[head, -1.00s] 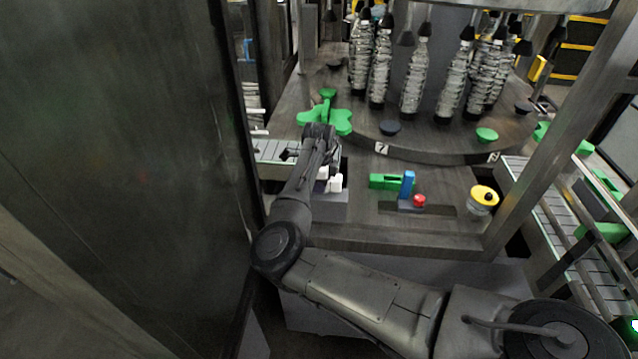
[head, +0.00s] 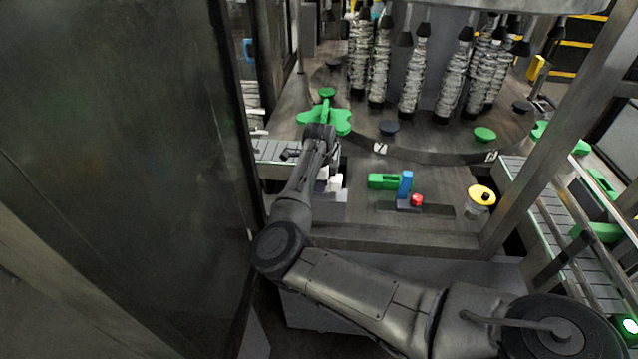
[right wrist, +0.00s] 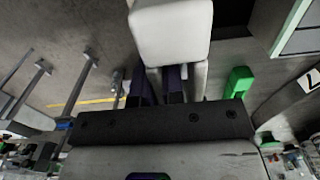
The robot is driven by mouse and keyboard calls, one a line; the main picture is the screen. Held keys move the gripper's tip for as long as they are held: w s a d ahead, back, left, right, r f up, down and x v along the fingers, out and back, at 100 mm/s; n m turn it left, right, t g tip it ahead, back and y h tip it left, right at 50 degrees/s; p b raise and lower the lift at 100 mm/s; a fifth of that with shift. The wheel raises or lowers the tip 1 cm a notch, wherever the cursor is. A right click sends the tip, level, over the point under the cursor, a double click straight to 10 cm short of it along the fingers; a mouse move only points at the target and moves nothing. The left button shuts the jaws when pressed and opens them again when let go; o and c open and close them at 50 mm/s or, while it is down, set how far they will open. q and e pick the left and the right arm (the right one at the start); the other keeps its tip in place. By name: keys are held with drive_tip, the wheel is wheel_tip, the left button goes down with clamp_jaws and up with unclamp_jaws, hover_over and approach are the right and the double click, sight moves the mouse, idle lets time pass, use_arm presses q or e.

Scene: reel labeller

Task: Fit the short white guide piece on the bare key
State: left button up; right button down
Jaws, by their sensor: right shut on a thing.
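My right gripper (right wrist: 160,88) is shut on a white piece (right wrist: 172,35), which fills the top middle of the right wrist view between and beyond the dark fingers. In the head view my right forearm hides most of the gripper, and a small white part (head: 336,182) shows just right of it, above a light grey block (head: 328,208) at the near left of the machine table. I cannot tell whether the white piece touches anything below. The bare key cannot be made out. My left gripper is not in view.
A green star-shaped part (head: 326,116) stands behind my wrist. To the right are a green block (head: 384,181), a blue upright piece (head: 406,184), a red knob (head: 417,200) and a yellow-topped button (head: 481,196). A dark panel (head: 120,170) closes the left.

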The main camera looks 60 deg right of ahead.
drive_tip(key=shift+f, duration=0.35)
drive_tip(key=shift+d+r, duration=0.1)
drive_tip(key=shift+r, duration=0.15)
idle(0.3)
drive_tip(key=shift+d+r+p, duration=0.1)
drive_tip(key=shift+p, duration=0.4)
drive_tip(key=shift+w, duration=0.1)
drive_tip(key=shift+f, duration=0.3)
drive_tip(key=shift+r, duration=0.15)
drive_tip(key=shift+a+r+p, duration=0.15)
drive_tip(key=shift+a+p, duration=0.05)
drive_tip(key=shift+p, duration=0.3)
